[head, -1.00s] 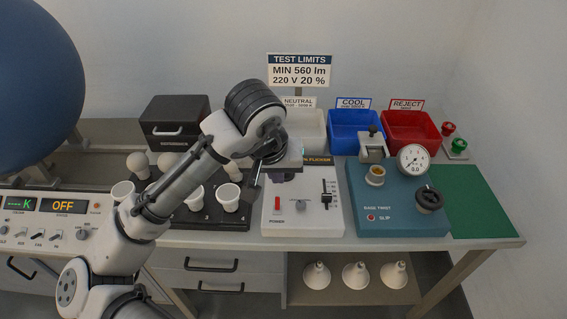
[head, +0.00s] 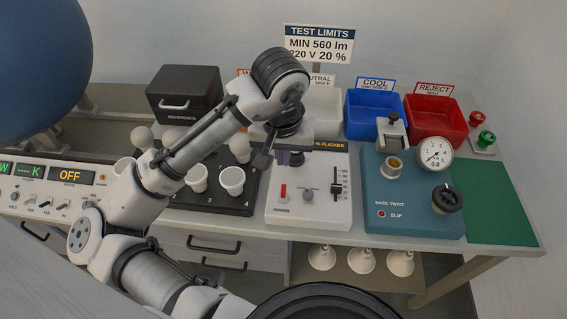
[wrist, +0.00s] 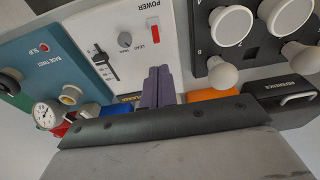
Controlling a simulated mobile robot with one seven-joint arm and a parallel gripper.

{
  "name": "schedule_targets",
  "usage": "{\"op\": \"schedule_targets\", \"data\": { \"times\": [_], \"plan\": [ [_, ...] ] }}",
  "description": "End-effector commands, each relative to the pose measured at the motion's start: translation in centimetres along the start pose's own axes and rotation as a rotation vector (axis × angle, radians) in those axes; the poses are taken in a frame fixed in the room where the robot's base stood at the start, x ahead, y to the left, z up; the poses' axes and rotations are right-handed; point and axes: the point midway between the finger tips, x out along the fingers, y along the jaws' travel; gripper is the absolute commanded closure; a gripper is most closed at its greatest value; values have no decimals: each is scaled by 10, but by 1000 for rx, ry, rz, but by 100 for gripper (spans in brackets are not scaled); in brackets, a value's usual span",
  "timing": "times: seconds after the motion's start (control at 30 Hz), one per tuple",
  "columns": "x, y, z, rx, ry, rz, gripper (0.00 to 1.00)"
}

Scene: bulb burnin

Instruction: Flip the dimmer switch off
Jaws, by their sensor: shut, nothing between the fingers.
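The white control panel (head: 309,212) stands mid-bench. It carries a red switch (head: 283,193) marked POWER, a grey round knob (head: 308,195) and a black slider (head: 337,188). I cannot tell which way the red switch is set. My gripper (head: 297,158) hangs above the back part of the panel, shut and empty. In the wrist view the panel appears upside down, and the purple fingers (wrist: 155,76) are together, pointing toward it. The red switch (wrist: 155,30), knob (wrist: 125,40) and slider (wrist: 100,55) are all visible there, clear of the fingers.
A teal base twist unit (head: 405,215) with a gauge stands right of the panel. A dark socket tray (head: 215,208) with white bulbs is on the left. Blue (head: 374,115) and red (head: 434,118) bins stand behind. The green mat (head: 492,205) is bare.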

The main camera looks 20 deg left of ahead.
Motion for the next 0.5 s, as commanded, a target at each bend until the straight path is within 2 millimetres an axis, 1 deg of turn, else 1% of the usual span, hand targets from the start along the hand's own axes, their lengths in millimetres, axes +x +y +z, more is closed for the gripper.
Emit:
{"op": "schedule_targets", "data": {
  "times": [0.3, 0.5],
  "plan": [
    [55, 0, 1, -2, -2, 2, 100],
    [81, 0, 0, 0, 0, 2, 100]
  ]
}}
